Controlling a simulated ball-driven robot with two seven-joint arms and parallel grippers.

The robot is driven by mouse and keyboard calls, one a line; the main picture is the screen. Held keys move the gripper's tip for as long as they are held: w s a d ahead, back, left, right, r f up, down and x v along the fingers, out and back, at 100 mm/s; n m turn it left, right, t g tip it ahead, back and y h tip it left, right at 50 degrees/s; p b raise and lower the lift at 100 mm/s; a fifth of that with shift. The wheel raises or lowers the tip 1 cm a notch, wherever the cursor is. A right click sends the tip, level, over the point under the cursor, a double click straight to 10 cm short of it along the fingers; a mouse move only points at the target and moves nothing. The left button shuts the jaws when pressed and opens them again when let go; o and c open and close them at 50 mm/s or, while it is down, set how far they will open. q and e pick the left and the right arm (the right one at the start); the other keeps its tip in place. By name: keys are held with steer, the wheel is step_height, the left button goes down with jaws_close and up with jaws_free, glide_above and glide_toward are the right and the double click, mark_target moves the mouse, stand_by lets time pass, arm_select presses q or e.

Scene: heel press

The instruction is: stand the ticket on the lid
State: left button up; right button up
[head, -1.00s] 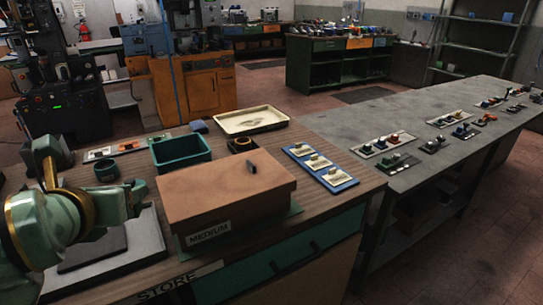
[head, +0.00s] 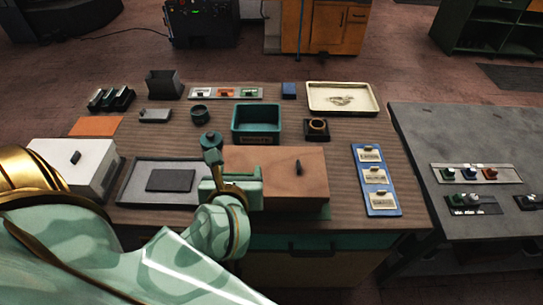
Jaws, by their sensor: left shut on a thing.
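My right gripper is out of view.
A white box (head: 92,157) with a dark knob and a grey tray (head: 140,167) stand at the left. Behind are a teal pot (head: 210,140), a green bin (head: 256,138), a cream tray (head: 371,106) and a strip of coloured pieces (head: 226,99). Bare bench lies beside the blue board.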

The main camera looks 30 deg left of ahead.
arm_select(q)
steer(key=w+f+b, duration=0.1)
steer(key=w+f, duration=0.2)
steer(key=w, duration=0.1)
steer(key=w+f+b, duration=0.1)
steer(key=w+f, duration=0.2)
steer(key=w, duration=0.1)
steer(key=w+f+b, duration=0.1)
steer(key=w+f, duration=0.2)
steer(key=w, duration=0.2)
steer(key=shift+f, duration=0.1)
steer(key=shift+w+f, duration=0.2)
steer(key=shift+f, duration=0.05)
step_height(320, 180, down, 4)
steer(key=shift+w+r, duration=0.15)
steer(key=shift+r, duration=0.1)
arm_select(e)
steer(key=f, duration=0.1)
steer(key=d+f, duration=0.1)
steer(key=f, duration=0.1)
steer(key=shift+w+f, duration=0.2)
arm_select(q)
steer(key=shift+f, duration=0.1)
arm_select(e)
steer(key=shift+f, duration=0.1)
arm_select(q)
steer(key=o, duration=0.9)
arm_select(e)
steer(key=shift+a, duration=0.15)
